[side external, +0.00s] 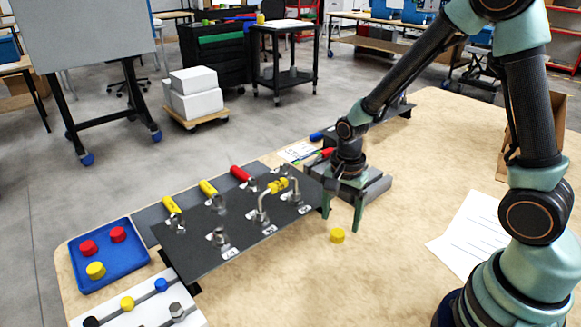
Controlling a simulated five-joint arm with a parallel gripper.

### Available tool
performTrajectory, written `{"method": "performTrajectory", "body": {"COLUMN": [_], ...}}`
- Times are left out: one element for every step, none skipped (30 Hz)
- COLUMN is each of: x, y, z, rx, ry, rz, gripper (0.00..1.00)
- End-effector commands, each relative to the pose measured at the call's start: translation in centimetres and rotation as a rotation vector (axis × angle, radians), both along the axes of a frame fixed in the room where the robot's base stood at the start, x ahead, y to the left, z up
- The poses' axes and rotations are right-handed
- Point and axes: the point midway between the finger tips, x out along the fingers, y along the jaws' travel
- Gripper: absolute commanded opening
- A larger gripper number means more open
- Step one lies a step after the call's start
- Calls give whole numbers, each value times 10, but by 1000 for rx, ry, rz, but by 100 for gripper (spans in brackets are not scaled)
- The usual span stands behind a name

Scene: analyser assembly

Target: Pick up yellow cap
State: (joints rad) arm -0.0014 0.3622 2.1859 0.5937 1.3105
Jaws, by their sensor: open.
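A small yellow cap (337,236) lies alone on the wooden table, in front of the black panel's right end. Another yellow cap (95,270) lies in the blue tray at the left, with two red caps (103,240) beside it. My gripper (341,217) points down with its two green fingers apart and nothing between them. Its fingertips are near the lone yellow cap, above and slightly behind it in the picture. I cannot tell their exact height over the table.
The black panel (262,238) with metal fittings, a bent pipe and yellow and red handles stands left of my gripper. A blue tray (122,277) and a white block with coloured knobs (140,318) are at the left. White paper (474,236) lies at the right. The table around the lone cap is clear.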

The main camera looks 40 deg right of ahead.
Motion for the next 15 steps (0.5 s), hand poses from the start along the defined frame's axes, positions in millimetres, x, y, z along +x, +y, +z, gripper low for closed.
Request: {"method": "performTrajectory", "body": {"x": [0,1,1,2,2,2,2,2,2,2,2,2,3,3,3], "y": [0,-1,-1,-1,-1,-1,-1,-1,-1,-1,-1,-1,-1,-1,-1], "z": [-8,-11,-17,-20,-24,-28,-32,-34,-37,-38,-40,-41,-41,-41,-41], "rx": [0,0,0,0,0,0,0,0,0,0,0,0,0,0,0], "ry": [5,4,4,4,4,4,4,3,2,2,2,1,0,-1,-1], "rz": [0,0,0,0,0,0,0,0,0,0,0,0,0,0,0], "gripper": [78,78,78,78,78,78,78,78,78,78,78,78,78,78,78]}}
